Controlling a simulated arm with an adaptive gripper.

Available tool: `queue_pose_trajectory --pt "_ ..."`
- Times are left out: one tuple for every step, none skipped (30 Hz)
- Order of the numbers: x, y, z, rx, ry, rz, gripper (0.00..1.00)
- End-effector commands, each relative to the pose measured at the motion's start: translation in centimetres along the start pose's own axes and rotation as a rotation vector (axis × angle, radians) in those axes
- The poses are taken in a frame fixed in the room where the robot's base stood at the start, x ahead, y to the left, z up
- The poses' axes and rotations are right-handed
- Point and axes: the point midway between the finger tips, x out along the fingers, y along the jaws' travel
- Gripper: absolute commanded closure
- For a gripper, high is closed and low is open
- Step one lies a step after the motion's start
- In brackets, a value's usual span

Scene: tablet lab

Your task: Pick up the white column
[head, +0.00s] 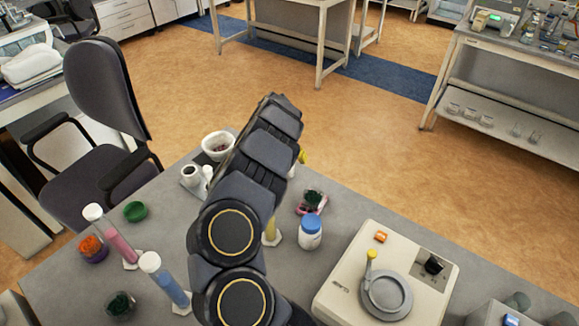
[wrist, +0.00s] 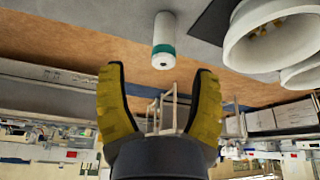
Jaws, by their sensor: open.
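A white column (wrist: 164,40) with a teal band near one end shows at the top middle of the wrist view. It rests against the grey table surface. My gripper (wrist: 160,88) has its two yellow fingers spread wide, with nothing between them. The column lies beyond the fingertips, roughly in line with the gap and not touching them. In the head view I cannot make out the column, and my dark arm covers the middle of the table and hides my gripper.
Two white bowl-like vessels (wrist: 275,30) stand close to the column's right in the wrist view. In the head view, a white mortar (head: 217,145), capped tubes (head: 165,281), a blue-capped bottle (head: 311,233) and a hotplate-like device (head: 335,290) surround my arm.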

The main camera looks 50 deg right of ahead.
Motion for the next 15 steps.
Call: queue_pose_trajectory --pt "0.4 0.1 0.0 -0.001 -0.001 0.004 0.37" --pt "0.7 0.1 0.0 -0.002 -0.001 0.003 0.37" --pt "1.0 0.0 0.1 -0.002 -0.002 0.004 0.37" --pt "1.2 0.0 0.1 -0.004 -0.001 0.004 0.37" --pt "1.4 0.0 0.0 -0.004 -0.001 0.003 0.37" --pt "1.6 0.0 0.0 -0.003 0.0 0.001 0.37" --pt "1.8 -0.1 0.0 -0.002 0.0 -0.001 0.37" --pt "1.9 -0.1 0.0 -0.003 0.001 -0.001 0.37" --pt "2.0 -0.1 0.0 -0.002 0.001 -0.002 0.37" --pt "2.1 -0.1 0.0 -0.002 0.001 -0.003 0.37" --pt "2.2 -0.1 0.0 -0.002 0.001 -0.003 0.37" --pt "2.3 -0.1 -0.1 -0.002 0.001 -0.003 0.37" --pt "2.4 -0.1 -0.1 -0.002 0.001 -0.002 0.37" --pt "2.6 -0.1 -0.1 -0.003 0.001 -0.002 0.37" --pt "2.9 -0.1 -0.1 -0.004 0.001 0.0 0.37"
